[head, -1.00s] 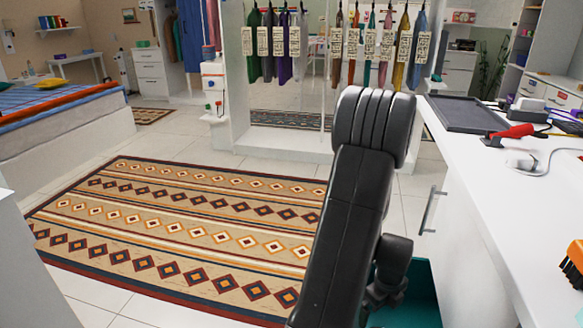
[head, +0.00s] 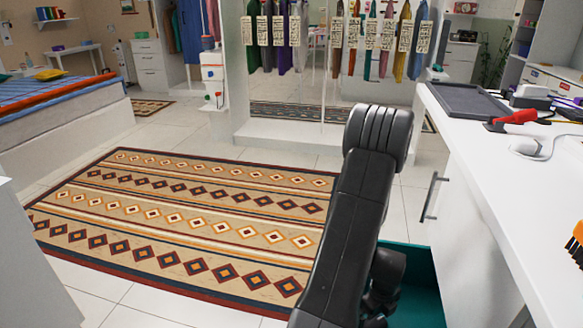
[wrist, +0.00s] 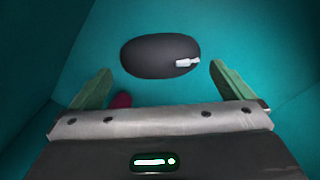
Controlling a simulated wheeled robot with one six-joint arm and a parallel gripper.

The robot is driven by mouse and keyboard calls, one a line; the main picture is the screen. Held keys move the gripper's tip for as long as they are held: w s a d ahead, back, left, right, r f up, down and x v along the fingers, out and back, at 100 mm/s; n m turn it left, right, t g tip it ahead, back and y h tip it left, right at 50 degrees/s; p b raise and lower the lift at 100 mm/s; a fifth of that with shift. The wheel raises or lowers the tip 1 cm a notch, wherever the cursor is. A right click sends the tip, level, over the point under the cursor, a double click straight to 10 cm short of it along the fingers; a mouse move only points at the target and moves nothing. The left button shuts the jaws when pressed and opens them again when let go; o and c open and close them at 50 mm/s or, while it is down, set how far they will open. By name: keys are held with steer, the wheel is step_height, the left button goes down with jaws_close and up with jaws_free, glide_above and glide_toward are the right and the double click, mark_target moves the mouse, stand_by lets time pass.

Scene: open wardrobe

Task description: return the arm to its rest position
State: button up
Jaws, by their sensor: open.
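My arm (head: 350,220) is black and rises from the bottom middle of the head view, bent at the top. My gripper (wrist: 160,70) shows in the wrist view with its two green fingers spread wide and nothing between them. It faces down into a teal-lined space. A dark oval thing (wrist: 160,57) with a small white piece on it lies on the teal bottom beyond the fingers. A dark red thing (wrist: 121,99) is partly hidden behind the gripper's body. In the head view the gripper is hidden by my arm.
A teal-lined open drawer or bin (head: 420,290) is right of my arm, below a white counter (head: 500,210). A handle (head: 433,197) sticks out from the counter's front. A patterned rug (head: 190,225) covers open floor at left. Clothes (head: 375,45) hang behind.

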step_height(320, 180, up, 21)
steer(key=p, duration=1.4)
steer(key=shift+f, duration=0.2)
